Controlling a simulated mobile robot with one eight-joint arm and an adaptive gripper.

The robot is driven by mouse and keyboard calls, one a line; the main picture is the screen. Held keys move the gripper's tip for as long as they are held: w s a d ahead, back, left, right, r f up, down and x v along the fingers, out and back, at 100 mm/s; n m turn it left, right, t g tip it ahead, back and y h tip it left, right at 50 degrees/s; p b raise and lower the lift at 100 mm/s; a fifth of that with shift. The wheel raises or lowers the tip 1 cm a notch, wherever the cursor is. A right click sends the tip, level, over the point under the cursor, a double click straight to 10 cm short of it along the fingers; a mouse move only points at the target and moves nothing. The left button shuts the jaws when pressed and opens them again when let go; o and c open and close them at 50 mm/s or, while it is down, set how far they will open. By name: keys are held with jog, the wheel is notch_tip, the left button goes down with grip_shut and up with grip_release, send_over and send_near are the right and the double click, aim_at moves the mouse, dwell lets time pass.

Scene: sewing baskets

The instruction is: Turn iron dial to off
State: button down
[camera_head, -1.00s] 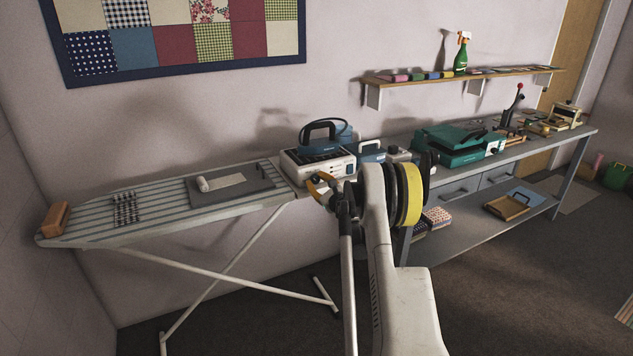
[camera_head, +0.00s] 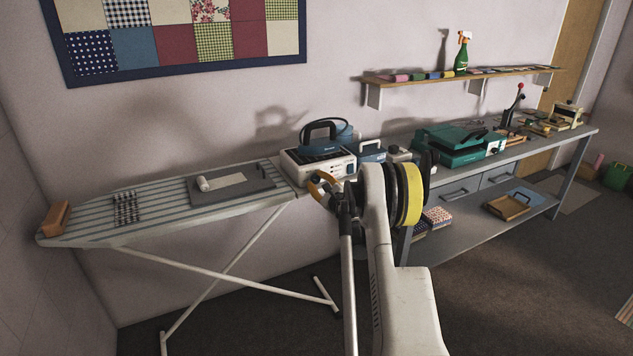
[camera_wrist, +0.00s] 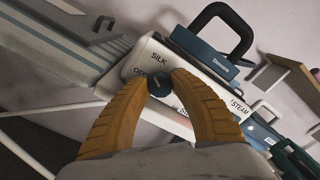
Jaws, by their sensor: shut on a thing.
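The iron station (camera_head: 318,165) has a pale body and stands at the right end of the ironing board (camera_head: 110,232). A blue iron (camera_head: 326,135) with a dark handle rests on top of it. The dial's pointer is hidden. In the head view my gripper (camera_head: 322,184) is at the station's front face.
A grey pad with a rolled cloth (camera_head: 222,181) and an orange-brown block (camera_head: 53,218) lie on the ironing board. To the right, a grey workbench (camera_head: 480,180) holds a green press (camera_head: 460,145). A shelf (camera_head: 465,76) with a spray bottle hangs above. Open floor lies in front.

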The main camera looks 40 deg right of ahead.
jog(key=c, duration=1.1)
grip_release()
jog(key=shift+o, duration=0.2)
jog(key=m, duration=1)
jog(key=shift+d+m, duration=0.1)
jog(key=shift+m, duration=0.2)
jog(key=p+v, duration=0.3)
jog(key=v, duration=0.8)
jog(key=shift+w, duration=0.1)
